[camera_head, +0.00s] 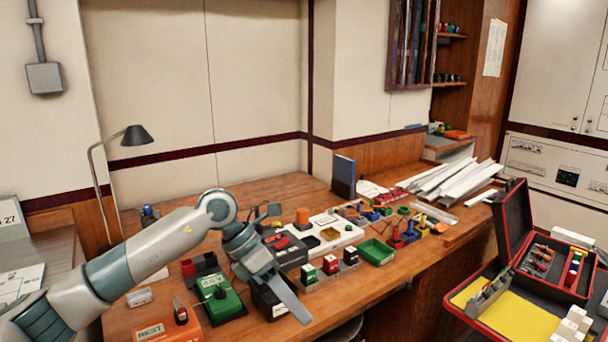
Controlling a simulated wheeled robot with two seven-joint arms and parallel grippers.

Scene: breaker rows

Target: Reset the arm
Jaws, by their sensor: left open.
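My left arm comes in from the left, grey-white with teal joints, and reaches over the workbench (340,275). My left gripper (272,281) points down and to the right above the bench's front part. One long grey finger shows clearly; the jaws are open, and I see nothing held between them. The gripper partly hides a dark box behind it. A green box with a white label (220,298) is just left of the gripper. A block with red, white and green breaker-like pieces (331,268) is to its right. My right gripper is not in view.
An orange-topped labelled box (168,326) is at the front left. A green tray (376,251) and several small coloured parts lie to the right. A black lamp (136,135) stands at the back left. An open red-edged case (513,225) is at the right.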

